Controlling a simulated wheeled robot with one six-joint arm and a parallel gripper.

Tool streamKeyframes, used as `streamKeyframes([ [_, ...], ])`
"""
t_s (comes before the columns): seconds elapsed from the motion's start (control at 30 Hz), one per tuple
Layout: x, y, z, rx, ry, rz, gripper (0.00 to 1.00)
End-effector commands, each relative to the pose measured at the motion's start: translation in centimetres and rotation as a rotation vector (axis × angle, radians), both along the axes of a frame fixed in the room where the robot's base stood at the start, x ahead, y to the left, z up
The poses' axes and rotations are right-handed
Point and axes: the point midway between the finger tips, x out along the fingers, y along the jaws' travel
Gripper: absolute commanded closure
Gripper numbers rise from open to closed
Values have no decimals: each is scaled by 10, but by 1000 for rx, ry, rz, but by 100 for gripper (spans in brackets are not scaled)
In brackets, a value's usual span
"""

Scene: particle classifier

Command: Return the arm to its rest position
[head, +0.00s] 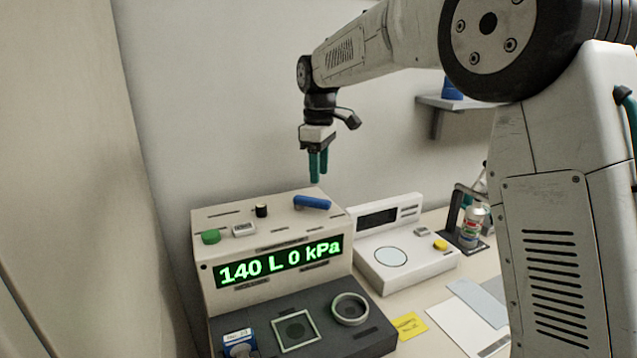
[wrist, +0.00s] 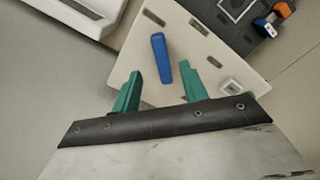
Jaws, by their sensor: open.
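My gripper (head: 318,166) hangs from my extended arm, pointing down above the beige particle classifier (head: 225,279). Its two green fingers are apart with nothing between them in the wrist view (wrist: 160,92). Below them, a blue lever (head: 312,202) lies on top of the classifier; in the wrist view the blue lever (wrist: 161,58) shows just beyond the fingertips, and the gripper looks clear of it. The classifier's display (head: 280,262) reads "140 L 0 kPa" in green. A green knob (head: 211,237) and a black knob (head: 261,211) are also on its top.
A dark tray (head: 320,342) with a square frame and a ring (head: 350,309) sits in front of the classifier. A white scale-like device (head: 405,252) stands to the right. A yellow note (head: 410,325) and papers lie on the table. A wall shelf (head: 450,104) is behind my arm.

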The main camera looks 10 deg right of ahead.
Motion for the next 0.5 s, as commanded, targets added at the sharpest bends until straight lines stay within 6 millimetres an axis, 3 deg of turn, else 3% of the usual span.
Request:
streamKeyframes([
  [0.5,0,0,7,1,-3,-41,56],
])
